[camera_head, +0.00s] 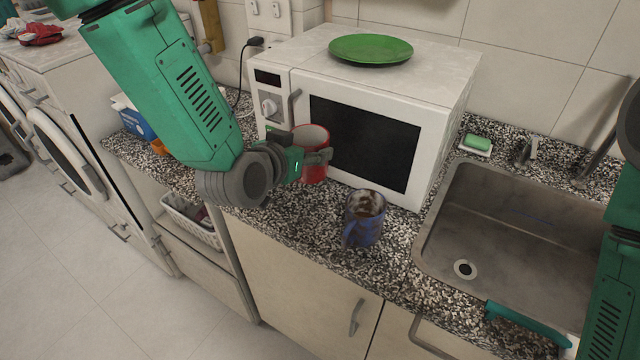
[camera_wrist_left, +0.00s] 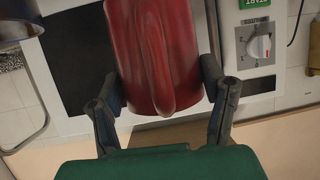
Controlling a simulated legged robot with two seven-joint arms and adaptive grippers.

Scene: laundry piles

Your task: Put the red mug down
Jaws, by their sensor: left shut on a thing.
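The red mug (camera_head: 313,172) is in front of the left part of the microwave, above or on the speckled counter; I cannot tell if its base touches. My left gripper (camera_head: 318,157) is shut on it, coming from the left. In the left wrist view, the red mug (camera_wrist_left: 155,55) sits between the two fingers of my left gripper (camera_wrist_left: 165,100), its handle facing the camera. Part of my right arm shows at the right edge of the head view, but its gripper is not visible.
A blue mug with dark contents (camera_head: 365,220) stands on the counter (camera_head: 300,222) to the right. The white microwave (camera_head: 290,85) carries a green plate (camera_head: 370,49). The steel sink (camera_head: 500,230) is farther right. Bare counter lies between the red mug and the blue mug.

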